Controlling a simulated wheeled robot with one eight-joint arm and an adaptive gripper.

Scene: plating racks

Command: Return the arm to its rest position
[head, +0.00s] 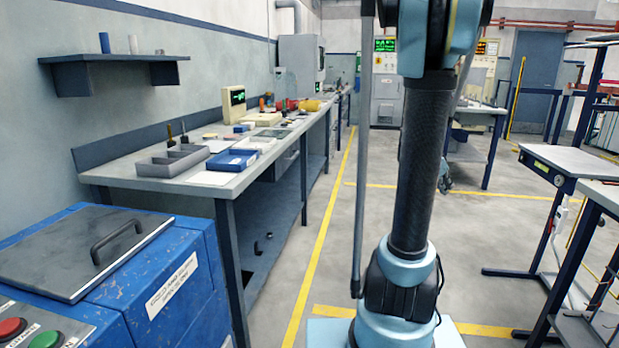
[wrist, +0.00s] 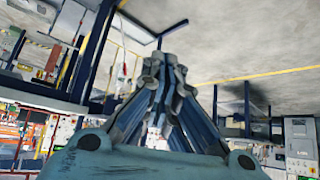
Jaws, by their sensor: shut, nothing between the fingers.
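My arm (head: 410,165) stands upright in the head view, a dark tube between light-blue joints, and runs out of the top of the picture. The wrist picture is upside down, with floor and table frames beyond the fingers. The fingers appear to touch nothing.
A long workbench (head: 232,183) along the left wall holds a blue tray (head: 231,160) and a grey divided tray (head: 172,161). A blue cabinet (head: 190,260) stands at front left. A table (head: 580,160) stands at right. Open floor (head: 275,280) lies between.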

